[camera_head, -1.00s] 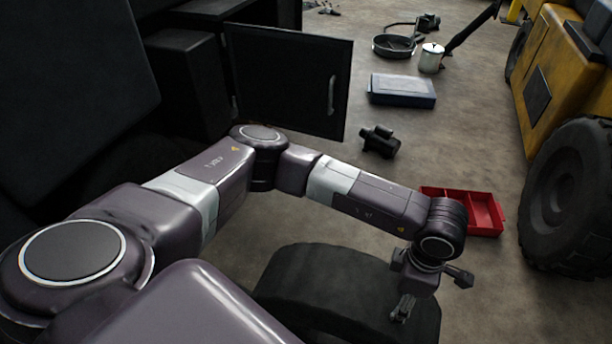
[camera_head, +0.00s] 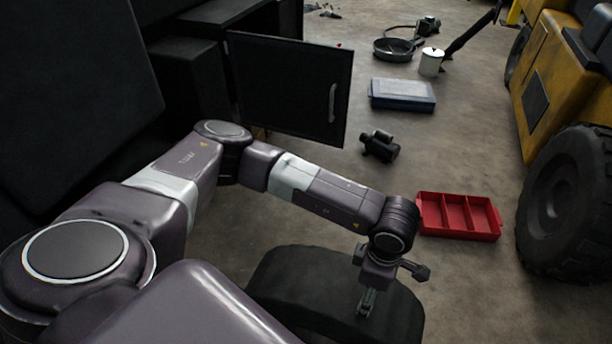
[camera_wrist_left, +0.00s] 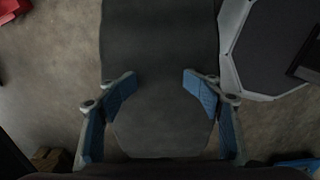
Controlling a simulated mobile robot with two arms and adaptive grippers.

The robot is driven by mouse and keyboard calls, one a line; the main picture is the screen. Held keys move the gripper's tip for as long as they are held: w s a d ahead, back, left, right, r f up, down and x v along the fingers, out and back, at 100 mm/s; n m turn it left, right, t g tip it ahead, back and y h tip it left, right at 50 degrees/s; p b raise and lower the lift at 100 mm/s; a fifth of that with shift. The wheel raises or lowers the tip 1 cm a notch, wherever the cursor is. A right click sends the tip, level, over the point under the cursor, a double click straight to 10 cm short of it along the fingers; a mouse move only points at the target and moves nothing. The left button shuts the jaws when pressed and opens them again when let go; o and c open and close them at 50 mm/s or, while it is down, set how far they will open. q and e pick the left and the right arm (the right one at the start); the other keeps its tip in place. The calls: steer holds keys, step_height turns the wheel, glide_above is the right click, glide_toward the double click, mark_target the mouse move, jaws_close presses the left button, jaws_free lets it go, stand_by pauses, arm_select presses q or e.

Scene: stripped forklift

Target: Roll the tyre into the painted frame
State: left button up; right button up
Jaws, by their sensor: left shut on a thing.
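The black tyre (camera_head: 285,285) is at the bottom middle of the head view, partly hidden by my left arm and cut off by the lower edge. My left gripper (camera_head: 368,302) is at the tyre's right part, pointing down. In the left wrist view, the tyre's dark tread (camera_wrist_left: 160,45) runs between the two blue-padded fingers of my left gripper (camera_wrist_left: 161,84), one on each side. The gripper is shut on the tyre. I cannot make out the painted frame in either view. My right gripper is not in view.
A red divided tray (camera_head: 458,216) lies right of the tyre, near the yellow forklift's wheel (camera_head: 565,205). A cabinet door (camera_head: 285,85) stands open. Bare floor separates these.

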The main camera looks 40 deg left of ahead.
mark_target(311, 276)
arm_select(q)
steer(key=shift+s+a+f, duration=0.1)
steer(key=shift+s+a, duration=0.3)
steer(key=shift+a, duration=0.4)
steer(key=shift+s+a+r+p, duration=0.1)
steer(key=shift+s+a, duration=0.1)
steer(key=shift+a, duration=0.55)
steer(key=shift+s+a+r+p, duration=0.1)
steer(key=shift+s+a, duration=0.15)
steer(key=shift+a, duration=0.45)
steer(key=shift+s+a+p, duration=0.1)
steer(key=shift+s+a, duration=0.1)
steer(key=shift+a, duration=0.55)
steer(key=shift+s+a+r, duration=0.1)
steer(key=shift+s+a, duration=0.15)
steer(key=shift+a, duration=0.55)
steer(key=shift+s+a, duration=0.25)
steer(key=shift+a, duration=0.6)
steer(key=shift+s+a+r, duration=0.1)
steer(key=shift+s+a, duration=0.15)
steer(key=shift+a, duration=0.55)
steer(key=shift+s+a, duration=0.25)
steer(key=shift+a, duration=0.7)
steer(key=shift+s+a, duration=0.2)
steer(key=shift+a, duration=0.6)
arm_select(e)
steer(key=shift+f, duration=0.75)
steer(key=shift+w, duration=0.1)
